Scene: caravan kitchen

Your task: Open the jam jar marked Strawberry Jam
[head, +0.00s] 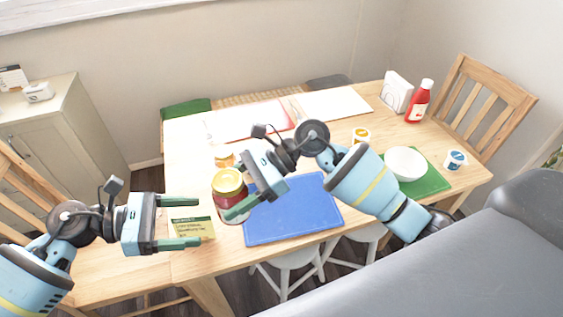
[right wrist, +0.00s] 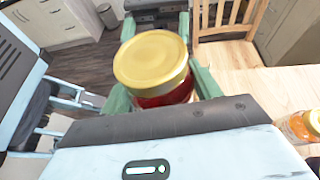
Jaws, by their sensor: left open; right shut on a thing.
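The jam jar (head: 229,192), with dark red contents and a gold lid, stands upright near the table's front left. It also shows in the right wrist view (right wrist: 172,97) with the lid (right wrist: 150,58) on top. My right gripper (head: 236,188) is shut on the jar's body, a green finger on each side below the lid. I cannot read a label or tell whether the jar touches the table. My left gripper (head: 198,222) is open and empty, to the left of the jar and lower in the head view, its fingers pointing right.
A yellow-and-green card (head: 190,229) lies behind my left fingers. A blue mat (head: 290,222) lies right of the jar. A small orange jar (head: 223,158) stands behind it. A white bowl (head: 405,164) on a green mat (head: 432,184) and a red bottle (head: 419,102) are farther right.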

